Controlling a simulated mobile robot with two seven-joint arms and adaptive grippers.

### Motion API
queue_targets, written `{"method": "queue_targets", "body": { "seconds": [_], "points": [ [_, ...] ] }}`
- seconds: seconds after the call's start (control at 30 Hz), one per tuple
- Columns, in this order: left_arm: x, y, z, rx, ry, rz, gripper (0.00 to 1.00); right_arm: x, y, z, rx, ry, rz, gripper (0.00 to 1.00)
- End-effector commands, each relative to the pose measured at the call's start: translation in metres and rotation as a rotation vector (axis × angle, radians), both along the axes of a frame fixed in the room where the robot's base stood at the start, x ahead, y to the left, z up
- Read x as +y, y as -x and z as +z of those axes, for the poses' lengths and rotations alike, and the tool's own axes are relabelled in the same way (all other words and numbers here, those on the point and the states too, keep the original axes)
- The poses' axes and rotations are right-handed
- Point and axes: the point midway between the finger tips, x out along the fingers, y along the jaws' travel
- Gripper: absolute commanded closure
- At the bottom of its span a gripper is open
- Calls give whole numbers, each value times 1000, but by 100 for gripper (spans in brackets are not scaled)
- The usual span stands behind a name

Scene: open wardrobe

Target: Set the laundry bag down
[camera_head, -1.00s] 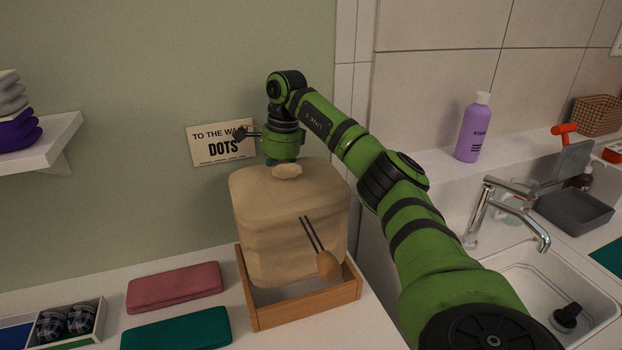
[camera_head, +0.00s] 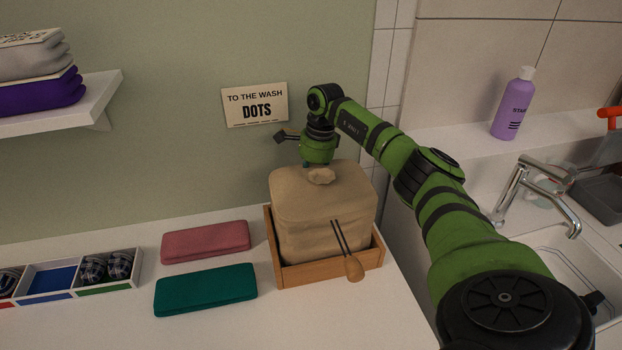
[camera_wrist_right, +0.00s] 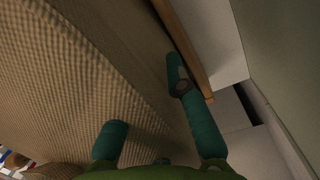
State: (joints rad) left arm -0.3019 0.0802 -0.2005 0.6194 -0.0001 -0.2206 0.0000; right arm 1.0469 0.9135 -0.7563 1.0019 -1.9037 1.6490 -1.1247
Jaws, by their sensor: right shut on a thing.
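The laundry bag (camera_head: 318,210) is a tan, boxy cloth sack with a knotted top and a drawcord ending in a wooden toggle (camera_head: 354,270). It stands upright inside a shallow wooden tray (camera_head: 330,275), whose front wall hides its base, so I cannot tell if it rests on the tray floor. My right gripper (camera_head: 316,170) points down at the knot and is shut on the bag. In the right wrist view, its teal fingers (camera_wrist_right: 147,108) lie against the woven cloth. My left gripper is not in view.
A pink case (camera_head: 205,241) and a teal case (camera_head: 205,289) lie left of the tray. A divided box (camera_head: 70,295) is farther left. A shelf (camera_head: 60,115) holds folded clothes. A sign (camera_head: 255,106) hangs behind. A sink tap (camera_head: 530,195) and a purple bottle (camera_head: 513,105) are at right.

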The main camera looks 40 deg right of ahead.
Motion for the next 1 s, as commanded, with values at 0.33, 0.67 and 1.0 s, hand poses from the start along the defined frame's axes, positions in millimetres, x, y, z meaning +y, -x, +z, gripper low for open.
{"method": "queue_targets", "body": {
  "seconds": [0.33,0.67,1.0],
  "points": [
    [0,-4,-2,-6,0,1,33,0,0,-3,1,0,0,61],
    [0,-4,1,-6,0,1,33,0,0,3,0,0,0,61],
    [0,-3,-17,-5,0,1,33,-9,3,63,-6,1,0,61]
  ]
}}
